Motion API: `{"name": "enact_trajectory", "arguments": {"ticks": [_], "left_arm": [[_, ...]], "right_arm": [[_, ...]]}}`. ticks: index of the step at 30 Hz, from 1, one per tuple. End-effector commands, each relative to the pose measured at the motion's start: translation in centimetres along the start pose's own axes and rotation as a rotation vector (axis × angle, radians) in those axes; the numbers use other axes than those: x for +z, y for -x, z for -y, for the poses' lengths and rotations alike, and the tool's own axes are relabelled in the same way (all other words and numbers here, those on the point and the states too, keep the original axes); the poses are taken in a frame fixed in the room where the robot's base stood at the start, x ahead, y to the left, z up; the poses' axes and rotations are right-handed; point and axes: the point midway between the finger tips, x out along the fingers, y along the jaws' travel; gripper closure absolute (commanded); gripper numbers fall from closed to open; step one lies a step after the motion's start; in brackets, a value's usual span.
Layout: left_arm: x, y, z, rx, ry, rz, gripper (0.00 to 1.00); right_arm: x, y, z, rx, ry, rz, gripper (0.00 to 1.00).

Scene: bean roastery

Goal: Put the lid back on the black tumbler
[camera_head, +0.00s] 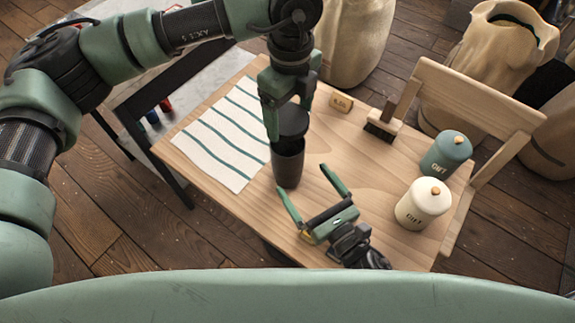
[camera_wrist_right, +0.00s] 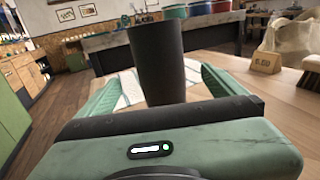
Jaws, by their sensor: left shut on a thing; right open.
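The black tumbler (camera_head: 287,166) stands upright on the wooden table, and it also shows in the right wrist view (camera_wrist_right: 157,65). My left gripper (camera_head: 279,122) points down just above it, shut on the dark round lid (camera_head: 294,121). The lid is apart from or very near the tumbler's rim; I cannot tell the exact gap. My right gripper (camera_head: 303,180) is open and low over the table on the near side of the tumbler. In the right wrist view the tumbler appears between its two spread fingers (camera_wrist_right: 160,85), with nothing gripped.
A striped cloth (camera_head: 222,135) lies left of the tumbler. A brush (camera_head: 382,125) and a small price tag (camera_head: 341,102) lie at the back. A green canister (camera_head: 446,155) and a cream canister (camera_head: 423,204) stand at the right, beside a wooden chair (camera_head: 475,100).

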Motion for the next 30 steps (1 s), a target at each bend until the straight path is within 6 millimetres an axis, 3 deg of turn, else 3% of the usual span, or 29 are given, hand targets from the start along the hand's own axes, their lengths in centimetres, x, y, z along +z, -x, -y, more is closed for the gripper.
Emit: {"name": "enact_trajectory", "arguments": {"ticks": [12, 18, 30], "left_arm": [[0.0, 0.0, 0.0, 0.000, 0.000, 0.000, 0.59], [0.0, 0.0, 0.0, 0.000, 0.000, 0.000, 0.59], [0.0, 0.0, 0.0, 0.000, 0.000, 0.000, 0.59]], "right_arm": [[0.1, -7.5, 0.0, 0.001, 0.001, 0.003, 0.02], [0.1, -10.2, 0.0, 0.001, 0.000, 0.001, 0.02], [0.0, -11.4, 0.0, 0.000, 0.000, 0.000, 0.02]]}}
